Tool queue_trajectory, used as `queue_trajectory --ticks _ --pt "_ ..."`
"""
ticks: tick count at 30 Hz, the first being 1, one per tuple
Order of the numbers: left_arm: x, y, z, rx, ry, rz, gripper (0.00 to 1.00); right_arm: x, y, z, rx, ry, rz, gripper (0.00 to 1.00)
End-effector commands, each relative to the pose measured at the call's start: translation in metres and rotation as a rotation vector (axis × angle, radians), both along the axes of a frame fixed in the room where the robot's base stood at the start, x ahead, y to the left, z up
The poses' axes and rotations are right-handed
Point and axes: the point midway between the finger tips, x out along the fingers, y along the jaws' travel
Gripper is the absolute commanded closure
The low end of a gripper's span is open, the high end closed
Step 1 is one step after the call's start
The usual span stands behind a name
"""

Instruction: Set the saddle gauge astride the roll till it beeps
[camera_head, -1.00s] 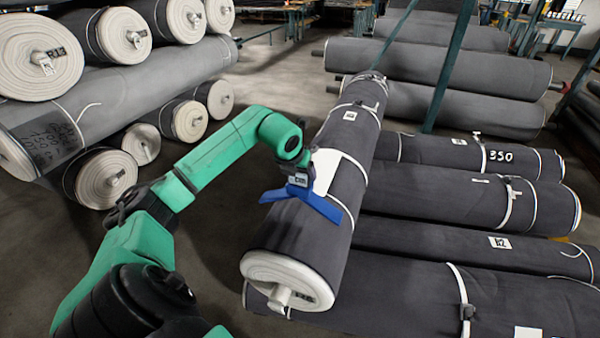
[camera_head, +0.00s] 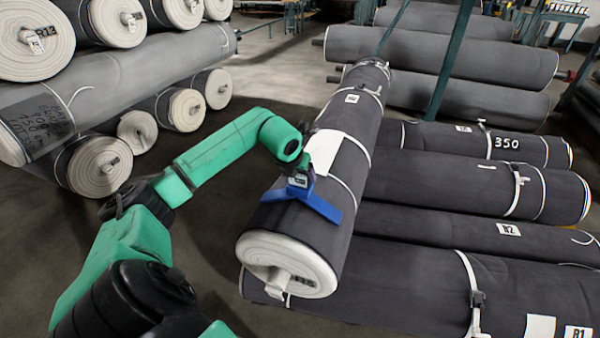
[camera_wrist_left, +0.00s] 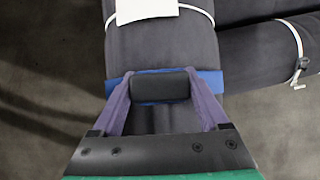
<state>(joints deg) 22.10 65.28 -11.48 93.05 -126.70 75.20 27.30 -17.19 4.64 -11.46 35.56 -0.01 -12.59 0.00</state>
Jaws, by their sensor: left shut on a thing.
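The dark grey roll (camera_head: 352,110) lies lengthwise on top of other rolls, its pale end toward me. It also shows in the left wrist view (camera_wrist_left: 160,50). My left gripper (camera_head: 299,174) is shut on the blue saddle gauge (camera_head: 322,205), over the roll's near part. The gauge's two legs spread to either side across the roll. In the left wrist view, a black block sits between my fingers (camera_wrist_left: 163,88), and the blue gauge (camera_wrist_left: 212,80) spans about the roll's width. Whether it touches the roll, I cannot tell. My right gripper is not in view.
Several dark rolls (camera_head: 440,225) with white straps lie to the right, under and beside the gauged roll. A stack of grey rolls (camera_head: 130,85) stands at the left. A green post (camera_head: 452,65) rises behind. The floor (camera_head: 265,65) between the stacks is clear.

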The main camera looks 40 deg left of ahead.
Motion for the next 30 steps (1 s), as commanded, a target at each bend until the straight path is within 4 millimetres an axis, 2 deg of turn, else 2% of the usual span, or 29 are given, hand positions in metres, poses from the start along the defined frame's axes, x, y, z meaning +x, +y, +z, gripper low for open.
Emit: queue_trajectory --ticks 30 --pt "0.0005 0.0003 -0.0072 0.001 -0.003 0.000 1.00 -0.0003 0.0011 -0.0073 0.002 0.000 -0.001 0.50"
